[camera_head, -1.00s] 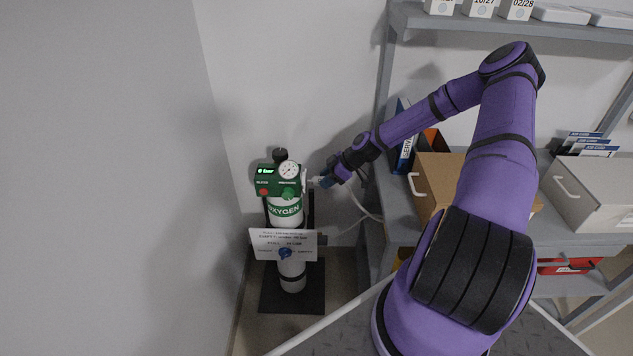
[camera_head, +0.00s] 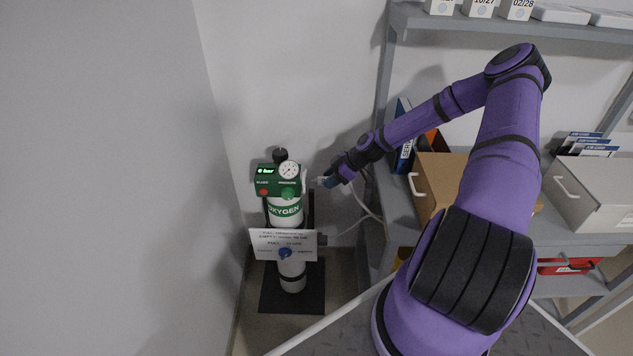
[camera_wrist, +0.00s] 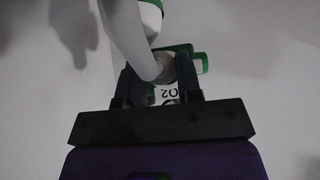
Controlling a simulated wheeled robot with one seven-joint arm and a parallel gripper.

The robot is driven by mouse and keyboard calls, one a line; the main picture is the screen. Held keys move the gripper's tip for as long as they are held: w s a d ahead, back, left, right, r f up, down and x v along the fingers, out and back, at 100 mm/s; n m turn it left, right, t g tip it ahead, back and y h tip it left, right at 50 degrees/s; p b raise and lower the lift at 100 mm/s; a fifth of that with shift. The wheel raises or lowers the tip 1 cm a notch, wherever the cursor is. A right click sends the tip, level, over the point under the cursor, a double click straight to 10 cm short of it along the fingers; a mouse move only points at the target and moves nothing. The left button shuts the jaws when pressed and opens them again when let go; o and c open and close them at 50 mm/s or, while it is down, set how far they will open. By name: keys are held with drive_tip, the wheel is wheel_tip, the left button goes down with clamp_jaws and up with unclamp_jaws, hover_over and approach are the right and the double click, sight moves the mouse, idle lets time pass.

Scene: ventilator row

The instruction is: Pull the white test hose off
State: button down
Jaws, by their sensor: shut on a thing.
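The oxygen cylinder (camera_head: 286,219) stands upright at the wall in the head view, with a green regulator box (camera_head: 278,184) and a round gauge (camera_head: 289,170) on top. My gripper (camera_head: 325,182) is just right of the regulator. In the wrist view my gripper (camera_wrist: 158,78) is shut on the end of the white test hose (camera_wrist: 128,32), which curves up and left. The hose also hangs below my wrist in the head view (camera_head: 362,206). A small pale piece shows between fingers and regulator; I cannot tell whether hose and outlet still touch.
A paper sign (camera_head: 283,245) hangs on the cylinder, which stands on a dark base plate (camera_head: 308,296). A grey shelf rack (camera_head: 386,190) with a cardboard box (camera_head: 432,190) and a blue binder (camera_head: 404,155) is close right of my wrist. The wall on the left is bare.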

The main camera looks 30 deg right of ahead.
drive_tip(key=shift+s+d, duration=0.3)
drive_tip(key=shift+d, duration=0.1)
idle(0.7)
drive_tip(key=shift+s+d, duration=0.65)
drive_tip(key=shift+d, duration=0.35)
drive_tip(key=shift+s+d, duration=0.65)
drive_tip(key=shift+d, duration=0.3)
